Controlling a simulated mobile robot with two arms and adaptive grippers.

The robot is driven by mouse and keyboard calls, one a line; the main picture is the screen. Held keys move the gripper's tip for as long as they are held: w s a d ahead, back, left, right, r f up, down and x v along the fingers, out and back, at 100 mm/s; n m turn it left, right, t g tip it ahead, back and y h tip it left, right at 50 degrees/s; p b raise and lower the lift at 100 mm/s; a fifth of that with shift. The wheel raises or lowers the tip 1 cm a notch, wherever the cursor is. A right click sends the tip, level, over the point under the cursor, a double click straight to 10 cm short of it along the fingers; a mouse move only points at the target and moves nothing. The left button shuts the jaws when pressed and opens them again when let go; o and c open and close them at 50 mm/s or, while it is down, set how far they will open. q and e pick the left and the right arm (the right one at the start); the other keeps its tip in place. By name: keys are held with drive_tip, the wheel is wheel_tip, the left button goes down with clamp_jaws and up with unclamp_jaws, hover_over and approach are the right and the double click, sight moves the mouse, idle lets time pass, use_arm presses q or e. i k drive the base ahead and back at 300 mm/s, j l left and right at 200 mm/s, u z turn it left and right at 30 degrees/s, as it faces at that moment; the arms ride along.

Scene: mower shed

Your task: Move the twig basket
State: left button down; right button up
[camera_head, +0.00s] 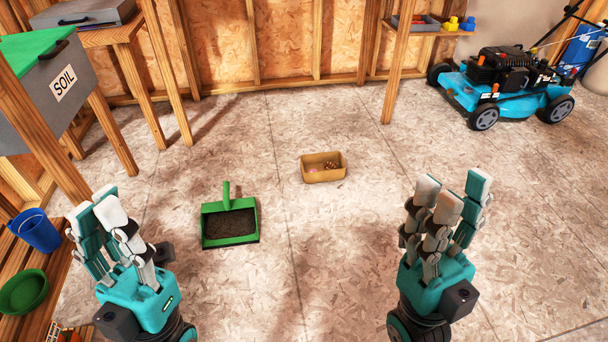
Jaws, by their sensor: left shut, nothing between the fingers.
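A small tan basket (312,177) sits upright on the floor in the middle of the head view. It holds a few small pinkish and brown things, too small to name; it is the only basket-like thing I see, but I cannot make out twigs. My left gripper (97,208) is shut and empty at the lower left, well away from the basket. My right gripper (450,196) is raised at the lower right, apart from the basket, with nothing visible in it. Its fingers point up, and their spread is unclear from this angle.
A green dustpan (230,239) with dark soil lies left of the basket. A blue mower (510,85) stands at the back right. A wooden shelf post (395,65) rises behind. A blue bucket (35,230) and green bowl (23,291) are at left. Floor around the basket is clear.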

sight(317, 161)
drive_tip(key=i+l+u, duration=0.5)
drive_tip(key=l, duration=0.25)
drive_tip(key=i+l+u, duration=0.25)
drive_tip(key=l, duration=0.2)
drive_tip(key=i+l, duration=0.15)
drive_tip(key=l, duration=0.25)
drive_tip(key=i+l, duration=0.15)
drive_tip(key=l, duration=0.2)
drive_tip(key=i+l, duration=0.15)
drive_tip(key=l, duration=0.25)
drive_tip(key=i+l+u, duration=0.1)
drive_tip(key=l, duration=0.25)
drive_tip(key=i+l, duration=0.2)
drive_tip(key=l, duration=0.2)
drive_tip(key=i+l, duration=0.15)
drive_tip(key=l, duration=0.25)
